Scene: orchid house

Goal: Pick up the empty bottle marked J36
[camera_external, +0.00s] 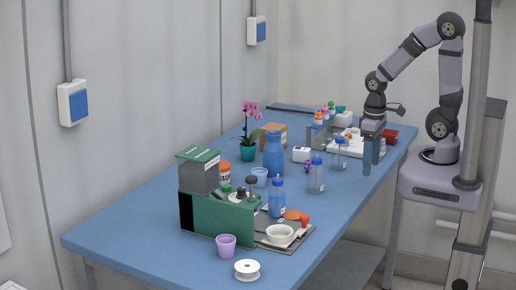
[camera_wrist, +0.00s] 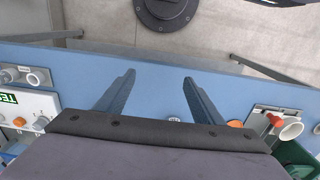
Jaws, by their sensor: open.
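Several blue-capped bottles stand on the blue table (camera_external: 140,226) in the external view. One clear bottle (camera_external: 316,178) is near the middle, and another clear bottle (camera_external: 340,155) is a little farther back. A third bottle (camera_external: 277,203) stands on the grey tray and looks blue inside. Their labels are too small to read, so I cannot tell which is J36. My gripper (camera_external: 373,152) is open and empty, pointing down to the right of the clear bottles. In the wrist view my gripper (camera_wrist: 158,77) has bare table between its fingers; no whole bottle shows there.
A green machine (camera_external: 216,215), a white bowl (camera_external: 279,235) and a purple cup (camera_external: 226,246) are at the front. A tall blue vase (camera_external: 273,155), an orchid pot (camera_external: 247,153) and a cardboard box (camera_external: 273,136) stand behind. The table's right edge is mostly clear.

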